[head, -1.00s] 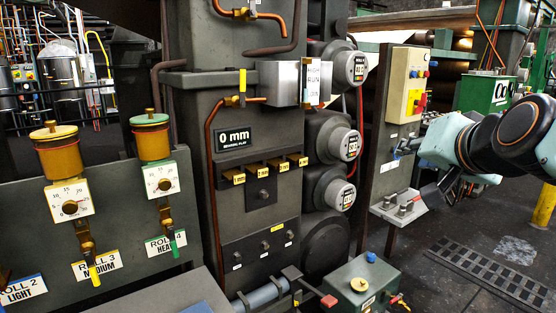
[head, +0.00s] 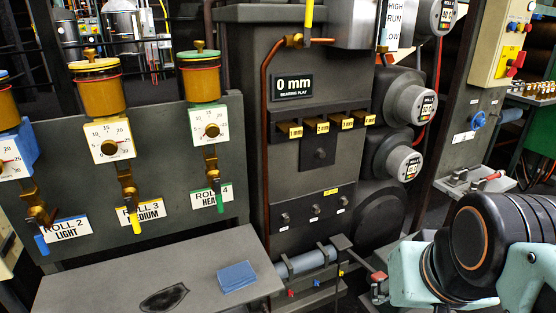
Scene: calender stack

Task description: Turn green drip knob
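The green-lidded drip oiler (head: 201,78) stands over the ROLL 4 HEAVY label on the grey panel at the left. Its white dial with a green edge carries a round brass knob (head: 212,130) with a dark centre. Below the dial, a brass fitting ends in a green lever (head: 219,200) hanging down in front of the label. Only my arm's dark joint and pale teal links show at the lower right, well away from this oiler. My gripper is not in view.
Yellow (head: 97,88) and blue-marked oilers stand left of it. A grey bench top (head: 150,275) with a blue block (head: 237,277) lies below. A column with a 0 mm display (head: 293,87) and a copper pipe (head: 266,130) rises to the right.

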